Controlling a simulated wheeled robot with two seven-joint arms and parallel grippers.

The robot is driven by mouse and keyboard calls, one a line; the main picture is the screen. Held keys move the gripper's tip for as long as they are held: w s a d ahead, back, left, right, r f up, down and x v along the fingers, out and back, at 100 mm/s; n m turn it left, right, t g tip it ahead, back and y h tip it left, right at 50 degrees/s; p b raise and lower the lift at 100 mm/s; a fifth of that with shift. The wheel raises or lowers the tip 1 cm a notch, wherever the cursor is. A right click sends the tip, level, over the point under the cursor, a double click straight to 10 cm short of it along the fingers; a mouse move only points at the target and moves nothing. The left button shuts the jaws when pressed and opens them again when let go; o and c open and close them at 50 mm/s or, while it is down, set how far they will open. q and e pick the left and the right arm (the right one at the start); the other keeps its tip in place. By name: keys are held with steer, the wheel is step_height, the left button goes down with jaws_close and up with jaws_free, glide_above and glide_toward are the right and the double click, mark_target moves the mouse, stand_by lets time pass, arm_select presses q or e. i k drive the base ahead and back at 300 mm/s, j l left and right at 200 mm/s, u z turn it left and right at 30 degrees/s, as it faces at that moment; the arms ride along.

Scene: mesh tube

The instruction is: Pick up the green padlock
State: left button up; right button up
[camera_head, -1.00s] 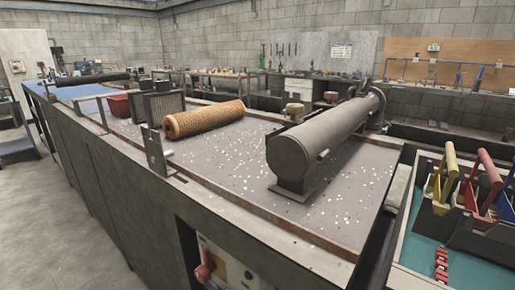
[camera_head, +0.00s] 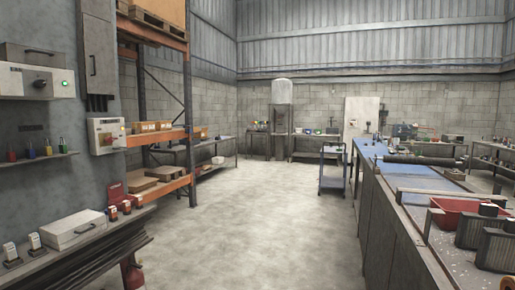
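A small green item (camera_head: 62,146), which looks like the green padlock, stands at the right end of a row on the narrow wall shelf (camera_head: 40,158) at the left. Beside it in the row are a blue one (camera_head: 47,150), a yellow one (camera_head: 31,152) and a red one (camera_head: 12,156). They are too small to make out in detail. Neither of my grippers is in view.
A lower shelf (camera_head: 75,245) at the left holds a white case (camera_head: 74,229) and small red items (camera_head: 113,213). A fire extinguisher (camera_head: 132,274) stands below. Orange racking (camera_head: 185,160) is behind. A long workbench (camera_head: 385,225) fills the right. The floor (camera_head: 245,220) between is clear.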

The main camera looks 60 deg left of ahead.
mark_target(63, 147)
steer(key=u, duration=3.35)
steer(key=i+l+z, duration=0.15)
steer(key=i+z, duration=0.9)
steer(key=i+l+z, duration=0.15)
steer(key=i+z, duration=0.15)
steer(key=i, duration=0.35)
steer(key=i+z, duration=0.3)
steer(key=i, duration=0.35)
